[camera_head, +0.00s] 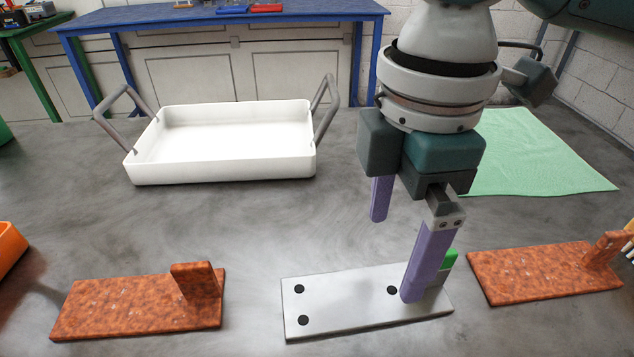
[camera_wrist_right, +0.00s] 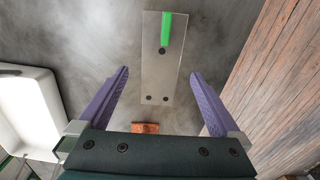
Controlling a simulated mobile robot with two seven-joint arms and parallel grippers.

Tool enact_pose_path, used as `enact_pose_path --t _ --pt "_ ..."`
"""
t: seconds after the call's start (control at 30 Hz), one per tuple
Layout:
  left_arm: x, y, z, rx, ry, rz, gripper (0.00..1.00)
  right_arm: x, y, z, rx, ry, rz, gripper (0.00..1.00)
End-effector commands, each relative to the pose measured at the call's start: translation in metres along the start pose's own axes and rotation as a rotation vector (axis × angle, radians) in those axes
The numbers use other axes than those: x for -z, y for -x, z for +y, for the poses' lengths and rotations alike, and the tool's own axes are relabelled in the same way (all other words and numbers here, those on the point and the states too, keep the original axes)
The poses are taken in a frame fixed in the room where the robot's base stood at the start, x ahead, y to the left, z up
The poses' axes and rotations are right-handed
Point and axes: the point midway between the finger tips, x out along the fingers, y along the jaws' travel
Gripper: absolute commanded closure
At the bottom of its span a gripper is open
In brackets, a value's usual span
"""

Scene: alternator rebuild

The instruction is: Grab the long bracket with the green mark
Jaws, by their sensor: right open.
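The long grey metal bracket (camera_head: 345,300) lies flat on the grey surface in the front middle of the head view. It has dark holes and a bright green mark (camera_head: 449,259) on the upright part at its right end. In the right wrist view the bracket (camera_wrist_right: 160,78) lies ahead of the fingers, with the green part (camera_wrist_right: 167,30) at its far end. My right gripper (camera_head: 395,255) is open and empty, fingers down. One finger overlaps the bracket's right part in the head view; I cannot tell if it touches. My left gripper is not in view.
Rusty brackets lie to the left (camera_head: 120,305) and right (camera_head: 530,275). A white tray (camera_head: 220,172) with raised handles stands behind, left of my right arm. A green cloth (camera_head: 540,160) lies at the back right. An orange container (camera_head: 10,246) shows at the left edge.

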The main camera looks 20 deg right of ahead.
Motion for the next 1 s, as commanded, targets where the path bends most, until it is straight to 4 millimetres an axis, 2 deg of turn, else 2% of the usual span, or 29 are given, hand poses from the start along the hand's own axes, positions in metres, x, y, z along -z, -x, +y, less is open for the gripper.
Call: enact_pose_path --t 0.03,0.23,0.5,0.77,1.0 --pt "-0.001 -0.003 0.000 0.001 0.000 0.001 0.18 0.000 -0.009 -0.001 0.002 -0.002 -0.001 0.00" --pt "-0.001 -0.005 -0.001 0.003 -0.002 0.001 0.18 0.000 -0.027 -0.001 0.000 0.000 0.000 0.00" --pt "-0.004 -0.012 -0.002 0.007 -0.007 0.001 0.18 0.001 -0.066 -0.003 0.000 0.000 0.001 0.00" --pt "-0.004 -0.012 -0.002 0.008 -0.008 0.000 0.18 0.001 -0.069 -0.003 -0.003 0.001 0.001 0.00" --pt "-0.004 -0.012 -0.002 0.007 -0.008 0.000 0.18 0.001 -0.069 -0.003 -0.003 0.001 0.001 0.25"
